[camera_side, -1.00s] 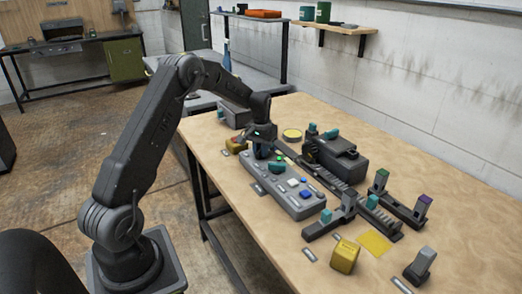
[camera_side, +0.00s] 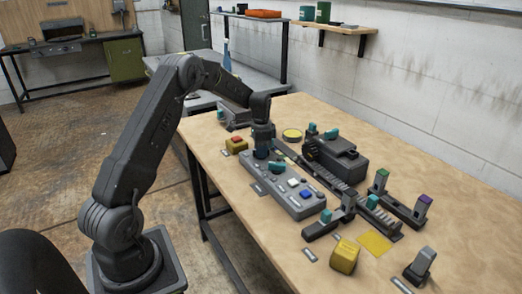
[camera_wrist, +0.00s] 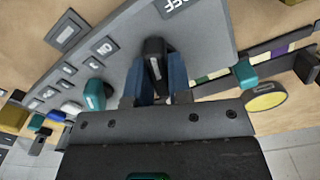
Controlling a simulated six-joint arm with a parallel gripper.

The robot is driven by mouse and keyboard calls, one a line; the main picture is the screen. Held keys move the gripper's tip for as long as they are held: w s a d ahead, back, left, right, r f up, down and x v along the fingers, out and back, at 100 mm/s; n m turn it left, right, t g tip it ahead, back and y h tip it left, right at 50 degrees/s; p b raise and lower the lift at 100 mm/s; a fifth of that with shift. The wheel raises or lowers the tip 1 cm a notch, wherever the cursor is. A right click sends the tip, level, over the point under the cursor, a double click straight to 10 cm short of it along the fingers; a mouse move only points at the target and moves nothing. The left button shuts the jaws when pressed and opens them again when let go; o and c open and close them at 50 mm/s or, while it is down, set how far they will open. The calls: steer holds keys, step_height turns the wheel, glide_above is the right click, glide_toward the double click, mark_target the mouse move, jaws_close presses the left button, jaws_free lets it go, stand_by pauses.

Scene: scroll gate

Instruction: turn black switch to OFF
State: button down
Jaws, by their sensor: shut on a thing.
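The grey control panel (camera_side: 305,207) lies on the wooden table. The black switch (camera_wrist: 154,58) stands on it in the wrist view, with a label (camera_wrist: 181,4) reading OFF, partly cut off at the top edge. My gripper (camera_wrist: 155,80) has its two blue-grey fingers on either side of the black switch and is shut on it. In the side view my gripper (camera_side: 262,152) points down at the panel's far end and hides the switch. The exact angle of the switch is hard to tell.
A teal knob (camera_wrist: 95,94) and white and blue buttons sit along the panel. A dark grey block unit (camera_side: 335,155) and a toothed rail (camera_side: 340,190) lie to the right. A yellow disc (camera_wrist: 265,97) is nearby.

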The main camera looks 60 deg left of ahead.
steer(key=shift+m, duration=2.2)
steer(key=c, duration=1)
jaws_free()
steer(key=shift+c, duration=0.2)
steer(key=shift+r, duration=0.1)
step_height(320, 180, up, 14)
